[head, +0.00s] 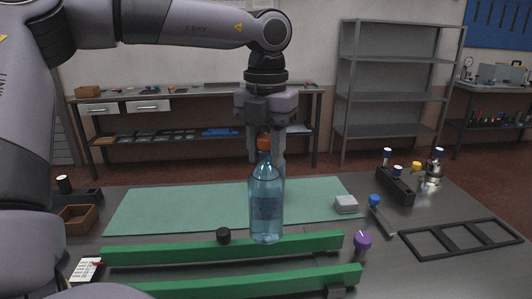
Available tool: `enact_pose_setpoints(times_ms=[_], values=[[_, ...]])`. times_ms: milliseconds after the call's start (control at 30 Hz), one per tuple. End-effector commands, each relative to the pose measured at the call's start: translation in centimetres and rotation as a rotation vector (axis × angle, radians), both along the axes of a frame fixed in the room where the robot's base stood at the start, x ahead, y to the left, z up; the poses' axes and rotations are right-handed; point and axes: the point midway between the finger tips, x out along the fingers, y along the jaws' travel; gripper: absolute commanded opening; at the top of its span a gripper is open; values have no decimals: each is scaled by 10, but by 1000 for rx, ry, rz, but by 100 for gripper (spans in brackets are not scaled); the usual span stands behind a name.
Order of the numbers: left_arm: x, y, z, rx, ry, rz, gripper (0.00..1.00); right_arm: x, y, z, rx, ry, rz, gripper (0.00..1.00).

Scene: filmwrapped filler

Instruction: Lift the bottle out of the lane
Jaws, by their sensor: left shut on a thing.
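A clear blue bottle (266,205) with an orange cap (264,143) is upright in the middle of the head view. My left gripper (266,160) points down over it and is shut on its top, with a finger on each side of the neck. The lane has two green rails (200,251) running across the front of the table. The bottle's base overlaps the far rail in the picture; I cannot tell whether it touches anything below. My right gripper is not in view.
A green mat (150,208) lies behind the rails. A small black knob (223,236) is at the far rail. To the right are a grey block (346,204), a purple-topped item (362,241), a black rack (396,186) and a black frame (460,238). A brown box (77,218) stands left.

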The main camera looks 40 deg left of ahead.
Motion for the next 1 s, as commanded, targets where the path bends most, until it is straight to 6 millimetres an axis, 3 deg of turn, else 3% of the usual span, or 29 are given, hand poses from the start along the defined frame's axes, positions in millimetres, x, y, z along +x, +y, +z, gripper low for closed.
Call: enact_pose_setpoints(times_ms=[1000], values=[[1, 0, 43, 2, -5, -1, 0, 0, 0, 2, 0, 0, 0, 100]])
